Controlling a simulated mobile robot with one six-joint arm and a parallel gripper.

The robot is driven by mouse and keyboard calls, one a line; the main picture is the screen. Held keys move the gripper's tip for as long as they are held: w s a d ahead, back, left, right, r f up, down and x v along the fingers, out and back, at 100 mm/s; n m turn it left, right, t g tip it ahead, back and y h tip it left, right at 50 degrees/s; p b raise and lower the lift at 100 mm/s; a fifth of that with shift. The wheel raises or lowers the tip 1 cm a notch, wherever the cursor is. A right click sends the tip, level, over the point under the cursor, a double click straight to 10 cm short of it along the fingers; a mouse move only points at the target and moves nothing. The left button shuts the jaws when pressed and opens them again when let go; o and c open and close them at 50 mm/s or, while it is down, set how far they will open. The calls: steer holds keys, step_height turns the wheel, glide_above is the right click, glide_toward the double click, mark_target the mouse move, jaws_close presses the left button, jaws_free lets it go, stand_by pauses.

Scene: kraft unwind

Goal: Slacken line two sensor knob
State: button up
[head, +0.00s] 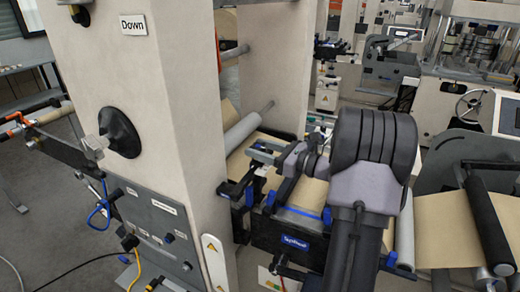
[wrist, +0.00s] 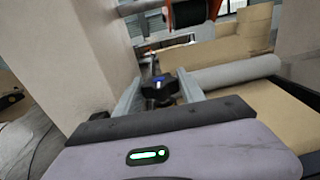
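A dark knob with a blue centre (wrist: 158,88) shows in the wrist view, in the space between the two fingers of my gripper (wrist: 160,80). The grey fingers stand apart, one on each side of it; whether they touch it cannot be told. In the head view my gripper (head: 263,153) points left, over the sensor bracket (head: 250,185) beside the pale machine column. The knob cannot be made out clearly there, among dark and blue parts near the fingers. No label naming line two is readable.
The pale column (head: 180,100) stands close left of my gripper. A grey roller (head: 243,132) and brown kraft web (head: 240,160) lie behind it. A black bracket with a blue label (head: 297,243) is below. A large black knob (head: 120,133) and grey panel (head: 155,225) are on the column's front.

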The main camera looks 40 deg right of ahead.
steer(key=c, duration=0.8)
steer(key=n+g+y, duration=0.2)
steer(key=y, duration=0.1)
steer(key=n+g+y, duration=0.2)
steer(key=n+y, duration=0.1)
steer(key=y, duration=0.1)
steer(key=shift+d, duration=0.15)
steer(key=o, duration=1.4)
steer(key=shift+w, duration=0.1)
steer(key=shift+c, duration=0.2)
steer(key=p+v, duration=0.1)
steer(key=v, duration=1.6)
steer(key=shift+d+r+p, duration=0.2)
steer(key=shift+d+p, duration=0.05)
steer(key=shift+p, duration=0.1)
